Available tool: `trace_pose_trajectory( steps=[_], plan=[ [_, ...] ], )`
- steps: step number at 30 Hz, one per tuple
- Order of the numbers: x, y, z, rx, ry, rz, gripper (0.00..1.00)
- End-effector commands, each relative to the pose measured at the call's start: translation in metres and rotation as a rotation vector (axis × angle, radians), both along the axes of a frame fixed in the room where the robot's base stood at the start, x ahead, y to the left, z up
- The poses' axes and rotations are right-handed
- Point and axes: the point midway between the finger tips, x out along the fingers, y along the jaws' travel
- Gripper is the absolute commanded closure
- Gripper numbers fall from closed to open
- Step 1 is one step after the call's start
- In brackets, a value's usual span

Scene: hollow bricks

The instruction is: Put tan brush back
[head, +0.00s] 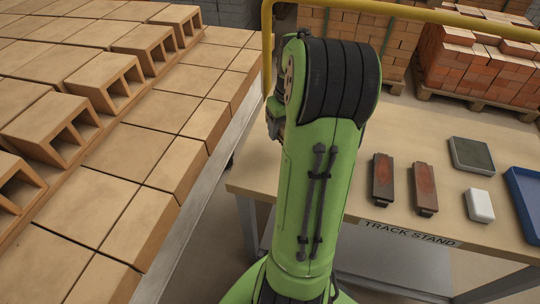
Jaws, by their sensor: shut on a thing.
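I see no tan brush in the head view. Two dark, narrow items with reddish-brown tops, a left one (382,180) and a right one (425,188), lie side by side on a tan table marked "TRACK STAND" (460,224). I cannot tell whether they are brushes. My green arm rises through the middle of the picture, and its black-covered joint is at the top. My gripper does not show, so whatever it holds is hidden too.
A grey-green block (470,155), a white block (479,205) and a blue tray (525,195) lie on the table's right side. Hollow bricks (110,82) stand on a tan brick surface at left. Brick pallets (480,65) stand behind. A yellow rail (420,12) crosses the top.

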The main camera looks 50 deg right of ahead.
Motion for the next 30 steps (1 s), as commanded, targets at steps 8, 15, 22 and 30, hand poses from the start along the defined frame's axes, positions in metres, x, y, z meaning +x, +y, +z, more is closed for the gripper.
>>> trace_pose_trajectory(
  steps=[8, 15, 22, 30],
  plan=[
    [0.000, 0.000, -0.061, 0.004, 0.001, -0.002, 0.67],
    [0.001, 0.000, -0.079, -0.001, -0.002, -0.002, 0.67],
    [0.000, 0.000, -0.081, -0.001, -0.001, -0.003, 0.67],
    [0.000, 0.000, -0.081, 0.000, 0.000, -0.003, 0.13]
  ],
)
